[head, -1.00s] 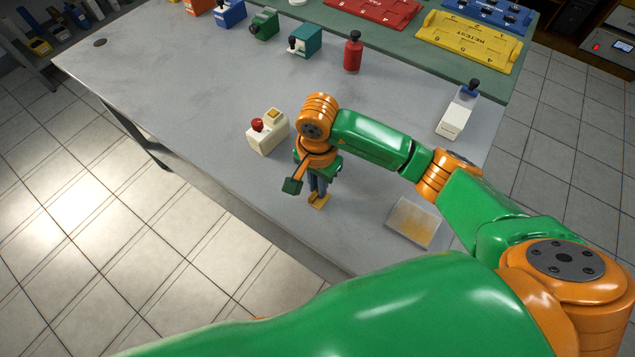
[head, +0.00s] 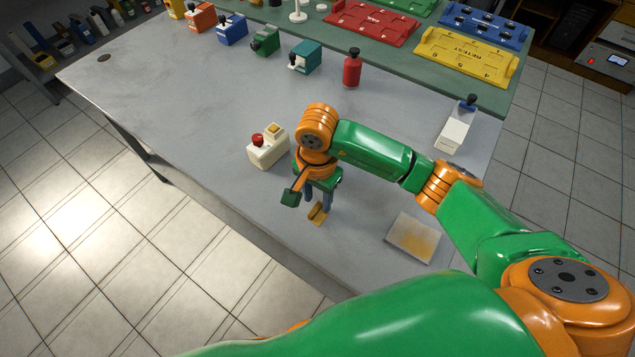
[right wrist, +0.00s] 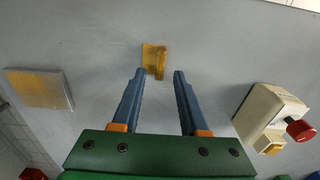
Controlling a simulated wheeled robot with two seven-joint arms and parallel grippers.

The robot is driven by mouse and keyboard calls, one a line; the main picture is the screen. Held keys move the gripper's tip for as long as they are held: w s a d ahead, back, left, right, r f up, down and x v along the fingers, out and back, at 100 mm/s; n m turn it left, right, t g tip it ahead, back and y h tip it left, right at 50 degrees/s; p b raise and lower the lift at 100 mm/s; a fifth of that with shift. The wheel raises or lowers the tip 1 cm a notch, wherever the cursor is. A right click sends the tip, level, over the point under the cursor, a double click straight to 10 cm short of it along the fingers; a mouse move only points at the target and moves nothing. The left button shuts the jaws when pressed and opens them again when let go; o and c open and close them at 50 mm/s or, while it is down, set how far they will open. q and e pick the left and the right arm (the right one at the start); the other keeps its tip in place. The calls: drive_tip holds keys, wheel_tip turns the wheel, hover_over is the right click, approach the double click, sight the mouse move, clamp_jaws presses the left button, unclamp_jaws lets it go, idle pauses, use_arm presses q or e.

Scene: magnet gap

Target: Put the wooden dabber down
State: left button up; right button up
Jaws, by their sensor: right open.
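The wooden dabber (head: 317,214) is a small yellow-brown block on the grey table near its front edge. It also shows in the right wrist view (right wrist: 153,60), resting on the table just beyond the fingertips. My right gripper (head: 318,204) is above it, pointing down. In the right wrist view the two blue fingers (right wrist: 158,74) stand apart with nothing held between them. The dabber appears free of both fingers. My left gripper is not in view.
A cream box with a red button (head: 267,147) stands left of my right gripper. A flat square pad with a yellow stain (head: 413,238) lies to the right. A red bottle (head: 352,68) and a white box with a dark knob (head: 456,130) stand farther back. Bare table lies between them.

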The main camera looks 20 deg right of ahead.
sight(317, 206)
wheel_tip(317, 206, up, 10)
drive_tip(key=shift+r, duration=0.25)
